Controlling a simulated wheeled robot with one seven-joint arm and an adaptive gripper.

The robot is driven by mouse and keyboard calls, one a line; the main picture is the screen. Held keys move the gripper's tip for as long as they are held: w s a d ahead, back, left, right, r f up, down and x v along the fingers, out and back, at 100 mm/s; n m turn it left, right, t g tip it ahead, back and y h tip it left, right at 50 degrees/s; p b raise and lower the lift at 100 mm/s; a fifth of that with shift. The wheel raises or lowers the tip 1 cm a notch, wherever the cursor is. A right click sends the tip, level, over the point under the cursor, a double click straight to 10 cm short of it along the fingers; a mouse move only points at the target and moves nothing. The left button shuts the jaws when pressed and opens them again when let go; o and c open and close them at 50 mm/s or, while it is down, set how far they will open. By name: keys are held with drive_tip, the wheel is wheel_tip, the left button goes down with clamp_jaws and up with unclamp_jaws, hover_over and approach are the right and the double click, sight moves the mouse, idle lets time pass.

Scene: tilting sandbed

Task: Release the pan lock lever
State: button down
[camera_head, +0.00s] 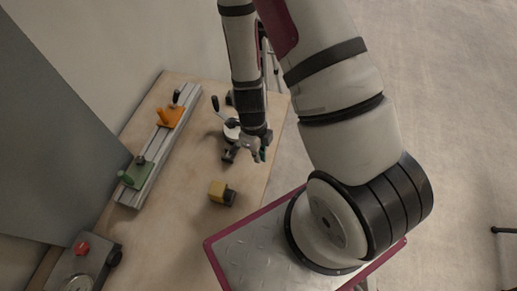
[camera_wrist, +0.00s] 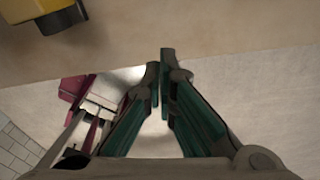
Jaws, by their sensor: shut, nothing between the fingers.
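A device with a pale round body (camera_head: 231,131) and several black handles stands on the wooden table, partly hidden behind my arm. One black lever with a knob (camera_head: 216,104) sticks up at its left; I cannot tell which handle is the pan lock lever. My gripper (camera_head: 258,154) is at the device's lower right, near the table's right edge, and looks apart from that lever. In the wrist view, my gripper (camera_wrist: 162,72) has its green-padded fingers together and empty, over the table edge. The device does not show in the wrist view.
A metal rail (camera_head: 160,150) carries orange and green clamps at left. A grey box with a red button (camera_head: 82,248) is at lower left.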

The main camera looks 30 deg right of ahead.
sight(233, 150)
drive_tip(key=w+a, duration=0.1)
drive_tip(key=w+a+r, duration=0.1)
drive_tip(key=w, duration=0.1)
drive_tip(key=shift+w, duration=0.1)
drive_tip(key=shift+w+a, duration=0.15)
drive_tip(key=shift+w, duration=0.05)
idle(0.4)
